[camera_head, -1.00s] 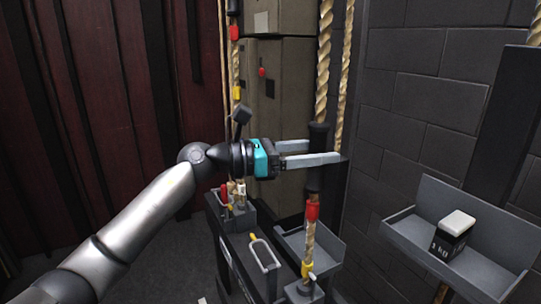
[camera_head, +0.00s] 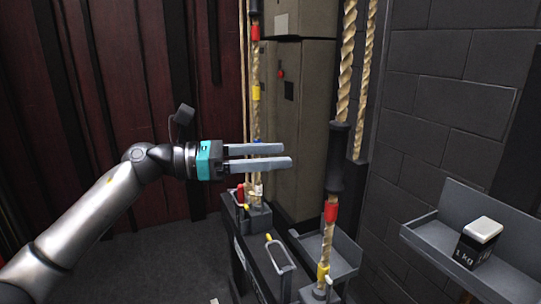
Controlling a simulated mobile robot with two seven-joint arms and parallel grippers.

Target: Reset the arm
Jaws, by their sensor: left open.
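My left gripper (camera_head: 290,156) reaches in from the left with its two grey fingers apart and nothing between them. Its fingertips point right and stop short of the black sleeve (camera_head: 337,158) on the thick rope (camera_head: 346,62). The gripper is apart from that sleeve. Part of a second, farther rope (camera_head: 256,68) passes behind the fingers. My right gripper is not in view.
A black stand with a metal handle (camera_head: 281,255) and rope fittings is below. A grey shelf (camera_head: 419,236) at right holds a black and white 1 kg block (camera_head: 477,243). A beige cabinet (camera_head: 305,75) stands behind, with a dark brick wall (camera_head: 440,105) at right.

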